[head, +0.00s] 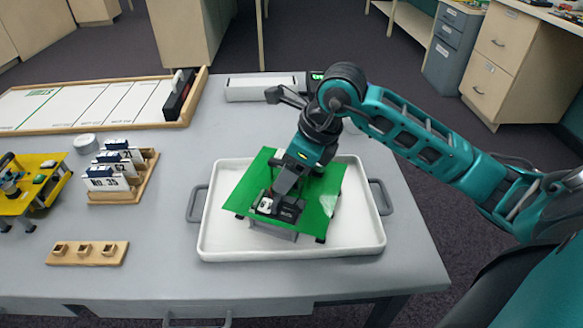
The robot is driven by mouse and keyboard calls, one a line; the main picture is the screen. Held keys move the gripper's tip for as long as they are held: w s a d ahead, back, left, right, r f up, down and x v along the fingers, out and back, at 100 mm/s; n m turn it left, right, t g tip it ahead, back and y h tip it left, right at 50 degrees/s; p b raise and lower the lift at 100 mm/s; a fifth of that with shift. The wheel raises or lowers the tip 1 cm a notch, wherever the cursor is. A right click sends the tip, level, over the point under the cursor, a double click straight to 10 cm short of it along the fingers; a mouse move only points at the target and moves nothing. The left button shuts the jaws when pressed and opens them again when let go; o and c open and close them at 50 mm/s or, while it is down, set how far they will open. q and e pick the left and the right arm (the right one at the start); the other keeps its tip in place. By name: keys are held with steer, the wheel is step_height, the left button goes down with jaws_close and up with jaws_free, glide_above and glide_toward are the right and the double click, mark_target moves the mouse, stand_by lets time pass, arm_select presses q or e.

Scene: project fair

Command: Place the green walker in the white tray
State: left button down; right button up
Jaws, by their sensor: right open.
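The green walker (247,194) has a flat green top and short dark-tipped legs. It stands inside the white tray (215,238), turned at an angle to the tray's sides. The tray has a grey handle at each end and sits on the grey table. My right gripper (280,212) is over the walker's top, at the small dark and white part on it. Its jaws are open; whether the fingers touch that part I cannot tell. The gripper and arm hide part of the walker's middle and far side. My left gripper is not in view.
A yellow walker (44,170) stands at the left edge. A wood-framed whiteboard (85,105) is at the back left.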

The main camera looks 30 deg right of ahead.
steer(key=shift+s+a+f, duration=0.3)
steer(key=shift+s+f, duration=0.1)
steer(key=shift+f, duration=0.1)
steer(key=shift+r+p, duration=0.25)
steer(key=shift+p, duration=0.1)
steer(key=p+v, duration=0.2)
steer(key=v, duration=1)
steer(key=shift+w+r, duration=0.3)
steer(key=shift+r, duration=0.25)
steer(key=shift+d, duration=0.1)
